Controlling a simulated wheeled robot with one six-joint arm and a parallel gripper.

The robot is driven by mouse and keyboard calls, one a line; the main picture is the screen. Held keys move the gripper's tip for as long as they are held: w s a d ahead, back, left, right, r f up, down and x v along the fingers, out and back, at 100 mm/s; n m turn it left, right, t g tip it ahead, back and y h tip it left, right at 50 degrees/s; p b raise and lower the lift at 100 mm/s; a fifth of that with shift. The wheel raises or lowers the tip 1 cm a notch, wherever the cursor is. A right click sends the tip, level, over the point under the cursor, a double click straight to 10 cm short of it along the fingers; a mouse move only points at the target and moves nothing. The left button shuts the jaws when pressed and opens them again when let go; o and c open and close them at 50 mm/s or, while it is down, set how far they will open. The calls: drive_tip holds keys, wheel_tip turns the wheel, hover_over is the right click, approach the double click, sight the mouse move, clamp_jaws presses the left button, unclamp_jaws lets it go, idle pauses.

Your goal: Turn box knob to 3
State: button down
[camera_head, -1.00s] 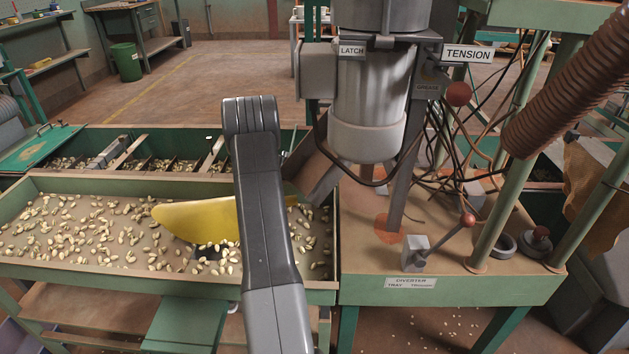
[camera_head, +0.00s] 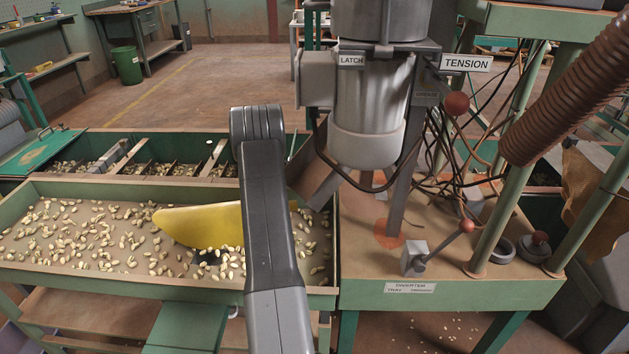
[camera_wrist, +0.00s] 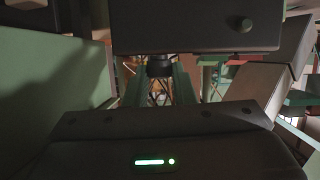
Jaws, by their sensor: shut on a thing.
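In the wrist view a dark box (camera_wrist: 195,28) fills the top. A small round button or knob (camera_wrist: 243,25) shows on its right part. A short dark knob-like piece (camera_wrist: 160,65) sits just below the box's lower edge. My gripper (camera_wrist: 160,76) is shut on this knob-like piece, with its fingers on either side of it. No dial numbers or pointer can be read, so the knob's setting is not visible. In the head view my arm hides its own end, and neither the gripper nor the held knob shows.
A green tray of nuts (camera_head: 60,270) with a yellow scoop-shaped piece (camera_head: 200,223) lies behind my arm. A green surface (camera_wrist: 65,95) is close on the left in the wrist view.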

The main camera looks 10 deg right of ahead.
drive_tip(key=shift+w+d+m+g+y+p, duration=0.15)
drive_tip(key=shift+m+g+y+p, duration=0.35)
drive_tip(key=shift+m+g, duration=0.5)
drive_tip(key=shift+w+a+m+g+y+p, duration=0.1)
drive_tip(key=shift+m+g+y+p, duration=0.35)
drive_tip(key=shift+m+g, duration=0.5)
drive_tip(key=c, duration=1.2)
unclamp_jaws()
drive_tip(key=shift+r, duration=0.15)
wheel_tip(320, 180, up, 10)
drive_tip(key=p, duration=0.4)
